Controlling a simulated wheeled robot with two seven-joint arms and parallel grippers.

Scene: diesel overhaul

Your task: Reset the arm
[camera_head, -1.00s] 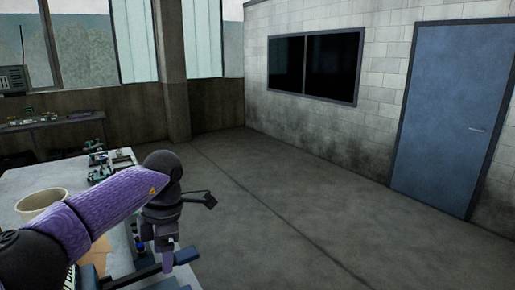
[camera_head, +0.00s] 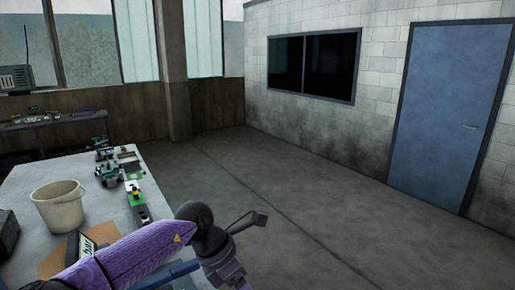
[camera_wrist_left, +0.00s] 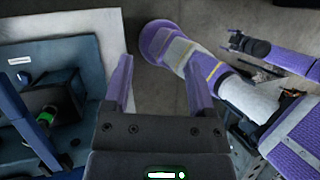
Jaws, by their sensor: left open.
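My left arm (camera_head: 140,246), purple with a dark wrist, reaches in from the bottom left in the head view. Grey floor shows beyond the gap. Purple and white links of my own body show at the right of that view.
A workbench (camera_head: 22,195) at the left bears a beige bucket (camera_head: 60,207), a green-and-black device (camera_head: 137,202) and other small parts. A second bench (camera_head: 55,121) stands by the windows. The floor (camera_head: 300,215) is open toward the blue door (camera_head: 440,110).

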